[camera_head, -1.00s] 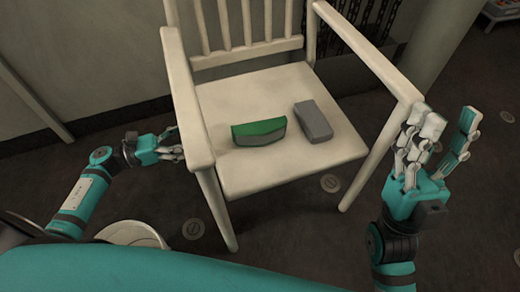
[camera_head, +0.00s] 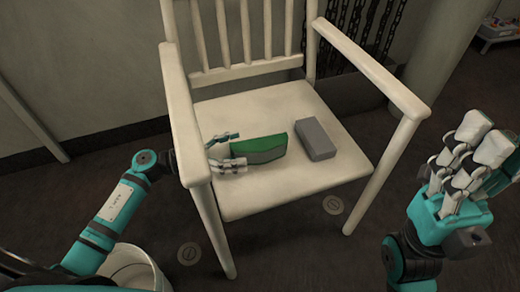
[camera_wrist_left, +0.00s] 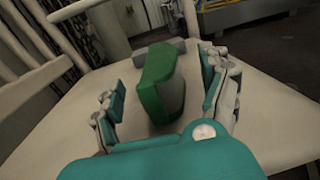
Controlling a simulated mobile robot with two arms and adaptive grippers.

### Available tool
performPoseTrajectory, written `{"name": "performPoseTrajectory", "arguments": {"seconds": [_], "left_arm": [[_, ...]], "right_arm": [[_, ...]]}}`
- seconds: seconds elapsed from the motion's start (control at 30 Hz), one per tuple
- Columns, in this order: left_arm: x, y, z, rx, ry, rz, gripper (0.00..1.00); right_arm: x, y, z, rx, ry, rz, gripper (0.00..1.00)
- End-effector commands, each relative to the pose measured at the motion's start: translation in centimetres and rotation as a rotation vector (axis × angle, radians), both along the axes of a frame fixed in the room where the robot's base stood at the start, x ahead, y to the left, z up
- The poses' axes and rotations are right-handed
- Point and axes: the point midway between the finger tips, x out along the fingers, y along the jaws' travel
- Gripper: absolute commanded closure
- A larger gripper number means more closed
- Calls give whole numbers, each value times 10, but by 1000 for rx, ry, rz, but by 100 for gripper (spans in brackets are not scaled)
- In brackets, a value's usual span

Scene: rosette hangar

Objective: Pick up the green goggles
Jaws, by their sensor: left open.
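The green goggles (camera_head: 259,149), green on top with a grey front, lie on the seat of a cream wooden chair (camera_head: 280,187). My left gripper (camera_head: 232,153) reaches in under the chair's left armrest and is open at the goggles' left end. In the left wrist view the goggles (camera_wrist_left: 161,85) stand between the spread fingers of my left gripper (camera_wrist_left: 163,97), with gaps on both sides. My right gripper (camera_head: 478,150) is raised to the right of the chair, away from the goggles. Its fingers look spread, with nothing seen in them.
A grey block (camera_head: 316,139) lies on the seat just right of the goggles. The chair's left armrest (camera_head: 183,120) passes over my left arm, and the right armrest (camera_head: 372,68) stands opposite. A pale bucket (camera_head: 133,268) is on the floor at the lower left. The front of the seat is clear.

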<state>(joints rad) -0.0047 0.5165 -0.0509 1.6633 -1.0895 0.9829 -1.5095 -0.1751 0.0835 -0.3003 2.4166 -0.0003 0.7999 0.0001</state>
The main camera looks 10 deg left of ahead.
Motion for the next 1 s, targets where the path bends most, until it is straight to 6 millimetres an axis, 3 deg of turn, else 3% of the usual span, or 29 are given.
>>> {"name": "performPoseTrajectory", "arguments": {"seconds": [0.1, 0.3, 0.6, 1.0], "left_arm": [[8, -16, -1, -2, -5, -2, 21], [20, -39, 1, -2, -2, -1, 21], [22, -43, 1, -1, 0, 1, 23], [22, -43, 1, -1, 0, 0, 75]], "right_arm": [[1, 1, -5, -2, -3, -1, 60], [1, 1, 7, -3, -46, -3, 60], [1, 1, 8, -4, -48, -3, 60], [1, 1, 8, -4, -49, -3, 60]]}}
